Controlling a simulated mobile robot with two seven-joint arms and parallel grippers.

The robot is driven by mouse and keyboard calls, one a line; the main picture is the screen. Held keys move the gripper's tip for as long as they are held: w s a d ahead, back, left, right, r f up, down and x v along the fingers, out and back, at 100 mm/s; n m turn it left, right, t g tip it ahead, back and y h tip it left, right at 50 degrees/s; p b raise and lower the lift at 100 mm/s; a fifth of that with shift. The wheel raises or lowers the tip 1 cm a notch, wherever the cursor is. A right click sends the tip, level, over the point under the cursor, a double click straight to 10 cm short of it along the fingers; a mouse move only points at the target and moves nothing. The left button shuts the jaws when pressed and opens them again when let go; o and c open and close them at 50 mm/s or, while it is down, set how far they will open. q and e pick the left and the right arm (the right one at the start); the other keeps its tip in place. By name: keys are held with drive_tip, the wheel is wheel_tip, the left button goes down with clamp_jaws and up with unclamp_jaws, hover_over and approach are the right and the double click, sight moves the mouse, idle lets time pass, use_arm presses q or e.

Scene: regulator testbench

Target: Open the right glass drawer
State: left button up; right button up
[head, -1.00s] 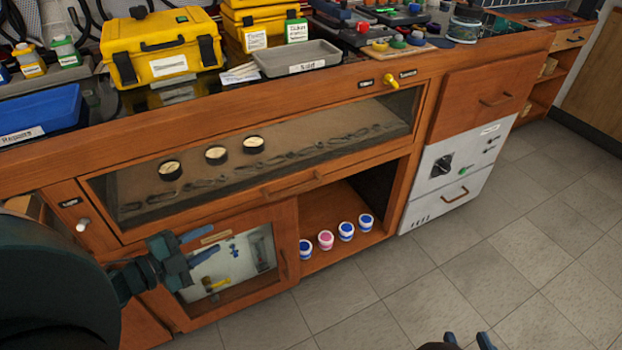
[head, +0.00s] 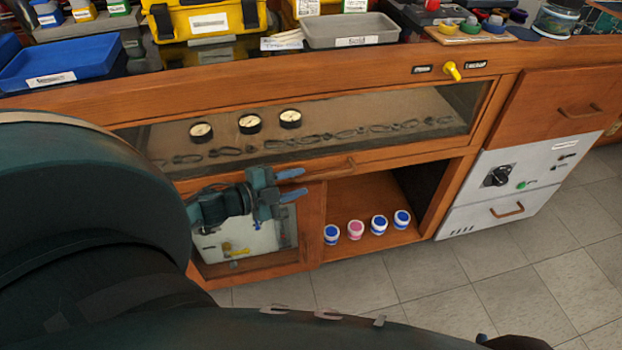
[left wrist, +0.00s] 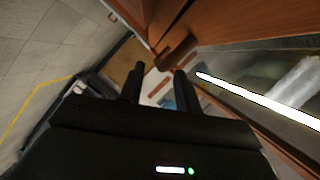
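The glass drawer (head: 385,160) is a wide wooden-framed compartment under the bench top, seen in the head view. Behind its glass are three round gauges and a row of dark tools. It looks closed. Its wooden bar handle (head: 338,170) is on the lower front rail. My left gripper (head: 291,184) is open and empty, with its fingers pointing right, just in front of and near the handle's left end. In the left wrist view a brown bar (left wrist: 178,52) shows beyond the open fingers (left wrist: 158,87). A dark piece at the head view's bottom edge may be my right gripper; its fingers are unclear.
A yellow knob (head: 451,70) sits between two labels above the drawer. Below are an open shelf with several small jars (head: 356,230) and a glass-paned cabinet door (head: 245,235). The floor in front is clear.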

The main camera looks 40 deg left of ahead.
sight(304, 180)
use_arm(q)
drive_tip(key=shift+b+x, duration=0.4)
drive_tip(key=shift+x, duration=1.9)
drive_tip(key=shift+c, duration=0.4)
clamp_jaws()
